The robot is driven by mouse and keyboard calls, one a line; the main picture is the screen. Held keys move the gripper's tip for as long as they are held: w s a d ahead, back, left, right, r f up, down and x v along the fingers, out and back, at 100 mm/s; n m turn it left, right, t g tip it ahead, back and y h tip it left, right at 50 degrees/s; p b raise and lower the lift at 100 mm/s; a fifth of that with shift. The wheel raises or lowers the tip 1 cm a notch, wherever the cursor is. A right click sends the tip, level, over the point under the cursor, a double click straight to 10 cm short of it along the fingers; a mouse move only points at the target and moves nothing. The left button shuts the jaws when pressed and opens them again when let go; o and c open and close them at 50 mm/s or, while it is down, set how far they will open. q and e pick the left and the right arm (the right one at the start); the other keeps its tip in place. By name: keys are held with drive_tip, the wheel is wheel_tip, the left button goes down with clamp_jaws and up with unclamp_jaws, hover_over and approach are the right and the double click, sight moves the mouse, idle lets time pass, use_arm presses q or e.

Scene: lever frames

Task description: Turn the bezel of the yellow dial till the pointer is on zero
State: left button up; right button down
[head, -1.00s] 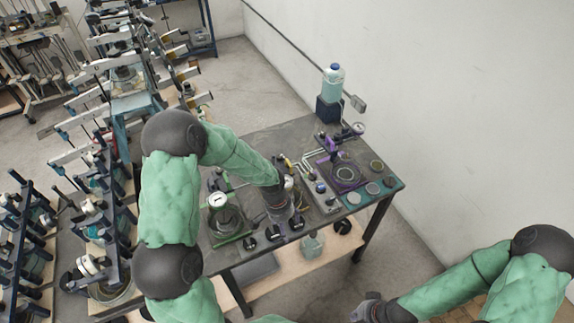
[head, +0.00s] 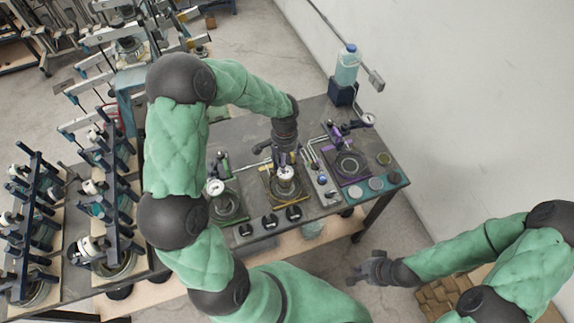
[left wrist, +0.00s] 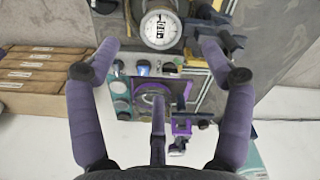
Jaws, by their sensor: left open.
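The yellow dial's station is a yellow-edged plate (head: 268,190) on the bench, with a round white-faced dial (head: 286,172) above it. In the left wrist view the dial (left wrist: 160,30) faces the camera near the top edge. It has dark marks on its face, too small to read a pointer or zero. My left gripper (head: 284,153) is just behind the dial in the head view. Its purple fingers (left wrist: 158,44) are spread wide, one on each side of the dial and apart from it. My right gripper (head: 362,270) hangs in front of the bench, away from the dials; its jaw gap is unclear.
A green-framed dial station (head: 216,187) stands to the left and a purple one (head: 349,165) to the right. A grey panel with knobs (head: 323,180) lies between. Black knobs (head: 270,222) line the front edge. A bottle (head: 347,66) stands at the back right.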

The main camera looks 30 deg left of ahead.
sight(287, 170)
use_arm(q)
drive_tip(key=f, duration=0.4)
drive_tip(key=w+f, duration=0.1)
drive_tip(key=f, duration=0.1)
drive_tip(key=shift+f, duration=0.25)
drive_tip(key=shift+s+f, duration=0.25)
drive_tip(key=shift+f, duration=0.45)
drive_tip(key=shift+w+f, duration=0.15)
drive_tip(key=shift+f, duration=0.25)
drive_tip(key=shift+c, duration=0.2)
drive_tip(key=shift+r, duration=0.1)
drive_tip(key=c, duration=1.1)
